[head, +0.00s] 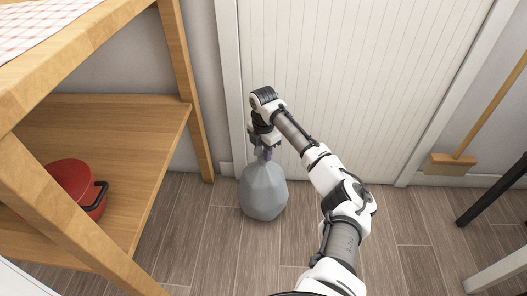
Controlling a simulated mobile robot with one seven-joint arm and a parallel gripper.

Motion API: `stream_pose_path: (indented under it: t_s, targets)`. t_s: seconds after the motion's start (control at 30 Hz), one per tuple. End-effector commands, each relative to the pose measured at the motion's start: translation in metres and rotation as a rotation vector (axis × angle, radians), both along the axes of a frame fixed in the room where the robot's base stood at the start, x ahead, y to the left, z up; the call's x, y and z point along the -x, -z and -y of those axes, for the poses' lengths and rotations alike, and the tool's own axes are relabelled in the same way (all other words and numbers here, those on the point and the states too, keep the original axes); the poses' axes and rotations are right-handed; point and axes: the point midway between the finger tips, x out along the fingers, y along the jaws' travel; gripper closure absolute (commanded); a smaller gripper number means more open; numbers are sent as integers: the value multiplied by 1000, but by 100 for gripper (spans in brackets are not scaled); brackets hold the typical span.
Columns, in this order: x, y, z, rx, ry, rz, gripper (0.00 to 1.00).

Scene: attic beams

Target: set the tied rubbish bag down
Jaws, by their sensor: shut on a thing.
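The tied rubbish bag (263,192) is a grey, faceted sack with a narrow, darker knotted neck at its top. It is upright, low by the wooden floor in front of the white panelled door. My gripper (265,150) is above it, pointing down and shut on the bag's neck. The fingertips are partly hidden by the wrist and the neck. I cannot tell for certain whether the bag's base touches the floor.
A wooden shelf unit (120,120) stands at the left, with a red pot (72,188) on its lower shelf. The white panelled door (350,80) is behind the bag. A broom (455,162) leans at the right near dark furniture legs. The plank floor (215,245) around the bag is clear.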

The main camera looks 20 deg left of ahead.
Motion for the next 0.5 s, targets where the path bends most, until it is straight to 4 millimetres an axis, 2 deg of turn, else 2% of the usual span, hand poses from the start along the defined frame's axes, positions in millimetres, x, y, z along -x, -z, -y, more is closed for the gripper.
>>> stream_pose_path:
  t_s: [0.2, 0.23, 0.37, 0.5]
  targets:
    - [0, 0, 0, -3, 0, 1, 100]
    - [0, 2, 0, 0, 0, 0, 63]
    - [0, 2, 0, 0, 0, 0, 46]
    - [0, 2, 0, 0, 0, 0, 45]
